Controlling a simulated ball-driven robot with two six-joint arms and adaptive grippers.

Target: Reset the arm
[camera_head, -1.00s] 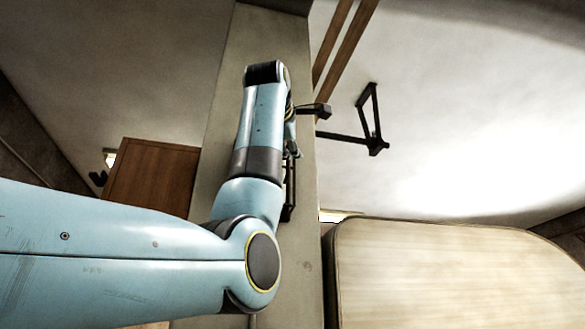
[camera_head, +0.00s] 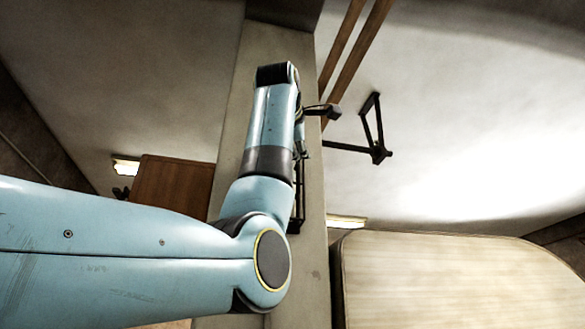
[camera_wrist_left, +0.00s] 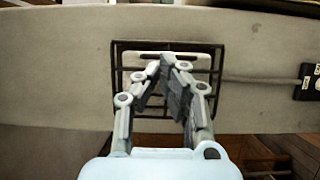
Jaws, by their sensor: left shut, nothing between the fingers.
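My left arm, pale blue with dark grey joints, reaches in from the left of the head view and bends up along a long beige strip (camera_head: 232,110). My left gripper (camera_head: 301,150) is mostly hidden behind the forearm there. The left wrist view shows the left gripper (camera_wrist_left: 170,62) clearly, its fingertips together and empty. It is in front of a black barred frame (camera_wrist_left: 121,75) on the beige surface; I cannot tell whether they touch. My right gripper is in neither view.
A black angled bracket (camera_head: 378,150) stands out right of the strip. A pale rounded panel (camera_head: 450,285) fills the lower right. A brown wooden piece (camera_head: 172,186) and a small lit lamp (camera_head: 125,165) are at left. A dark box (camera_wrist_left: 308,82) is at the wrist view's right edge.

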